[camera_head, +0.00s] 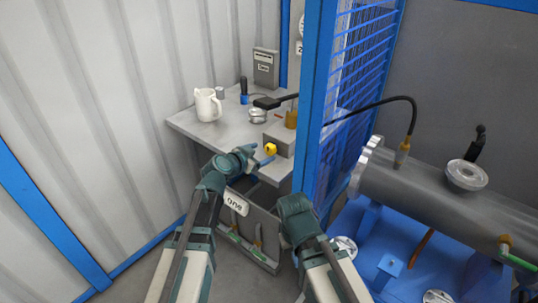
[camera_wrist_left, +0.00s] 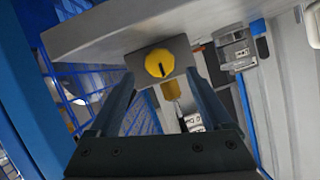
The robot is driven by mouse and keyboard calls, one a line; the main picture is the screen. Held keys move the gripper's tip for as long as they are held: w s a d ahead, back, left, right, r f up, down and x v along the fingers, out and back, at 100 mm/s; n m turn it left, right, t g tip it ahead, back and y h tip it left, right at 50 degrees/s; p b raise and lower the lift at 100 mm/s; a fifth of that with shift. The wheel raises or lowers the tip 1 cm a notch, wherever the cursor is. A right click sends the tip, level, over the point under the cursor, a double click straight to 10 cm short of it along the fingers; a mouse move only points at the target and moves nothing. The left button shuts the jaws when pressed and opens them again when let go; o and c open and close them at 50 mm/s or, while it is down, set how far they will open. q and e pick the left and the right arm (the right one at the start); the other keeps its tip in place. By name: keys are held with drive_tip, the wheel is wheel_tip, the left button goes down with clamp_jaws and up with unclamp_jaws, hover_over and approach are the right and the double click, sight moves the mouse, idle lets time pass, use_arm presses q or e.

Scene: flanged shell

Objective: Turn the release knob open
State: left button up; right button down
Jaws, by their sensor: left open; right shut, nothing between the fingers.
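The yellow release knob (camera_head: 270,149) sits on the front face of a grey box (camera_head: 283,136) at the bench's right front edge. In the left wrist view the round knob (camera_wrist_left: 159,62) has a short dark, nearly upright mark. My left gripper (camera_head: 258,156) is open just in front of the knob. In the left wrist view the knob shows beyond and between the fingertips of my left gripper (camera_wrist_left: 161,76); I see no contact. My right gripper (camera_head: 295,206) is lower, in front of the bench, shut and empty, with its fingertips hard to make out.
A blue post (camera_head: 313,100) and mesh stand close right. A large grey cylinder (camera_head: 430,190) lies beyond. A grey case (camera_head: 262,232) is below.

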sight(269, 150)
use_arm(q)
drive_tip(key=b+x, duration=0.1)
drive_tip(key=x, duration=0.4)
drive_tip(key=shift+w+d, duration=0.15)
drive_tip(key=shift+w, duration=0.15)
clamp_jaws()
